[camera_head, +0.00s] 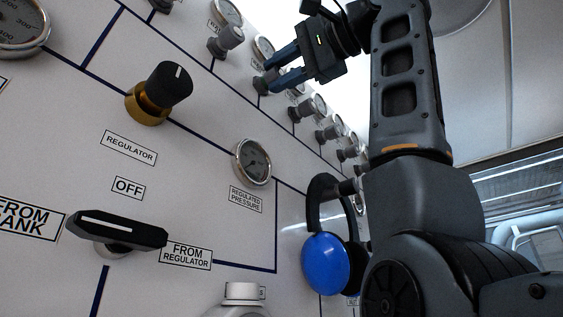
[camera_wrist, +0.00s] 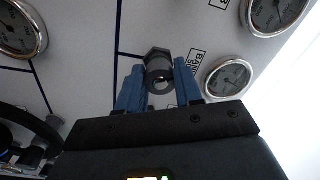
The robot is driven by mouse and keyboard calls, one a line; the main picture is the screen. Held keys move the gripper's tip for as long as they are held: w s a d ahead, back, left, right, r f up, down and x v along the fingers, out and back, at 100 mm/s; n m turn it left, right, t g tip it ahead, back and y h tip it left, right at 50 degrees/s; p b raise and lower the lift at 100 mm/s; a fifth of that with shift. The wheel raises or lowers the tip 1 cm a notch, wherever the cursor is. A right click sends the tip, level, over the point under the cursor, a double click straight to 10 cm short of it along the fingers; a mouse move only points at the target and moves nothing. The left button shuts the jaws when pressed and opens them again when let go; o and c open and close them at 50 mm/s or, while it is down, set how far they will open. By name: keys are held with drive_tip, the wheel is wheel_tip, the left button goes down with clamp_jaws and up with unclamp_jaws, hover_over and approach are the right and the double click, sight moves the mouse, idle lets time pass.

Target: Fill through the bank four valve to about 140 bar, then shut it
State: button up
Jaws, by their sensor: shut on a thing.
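A grey bank valve knob (camera_wrist: 159,68) stands out from the white panel between my blue fingers in the wrist view. My gripper (camera_head: 272,78) is shut on it in the head view, where the fingers partly cover the knob. The label beside it begins with "BAN", but its number is hidden, so I cannot tell which bank it is. A round gauge (camera_wrist: 228,78) sits beside the knob; its reading is too small to tell. The regulated pressure gauge (camera_head: 253,161) is lower on the panel, its reading also unclear.
More grey valve knobs with gauges run in a row on both sides of my gripper, such as this knob (camera_head: 226,40). A black and gold regulator knob (camera_head: 168,88), a black selector handle (camera_head: 117,231) and blue ear defenders (camera_head: 326,263) are lower on the panel.

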drive_tip(key=m+b, duration=0.1)
drive_tip(key=m, duration=0.3)
drive_tip(key=shift+m, duration=0.3)
drive_tip(key=shift+m+t, duration=0.3)
drive_tip(key=shift+m, duration=1.4)
drive_tip(key=shift+h, duration=0.3)
drive_tip(key=o, duration=1)
drive_tip(key=shift+o, duration=0.2)
drive_tip(key=b+v, duration=0.2)
drive_tip(key=v, duration=0.5)
drive_tip(key=shift+s+d+b, duration=0.2)
drive_tip(key=shift+d+b, duration=0.15)
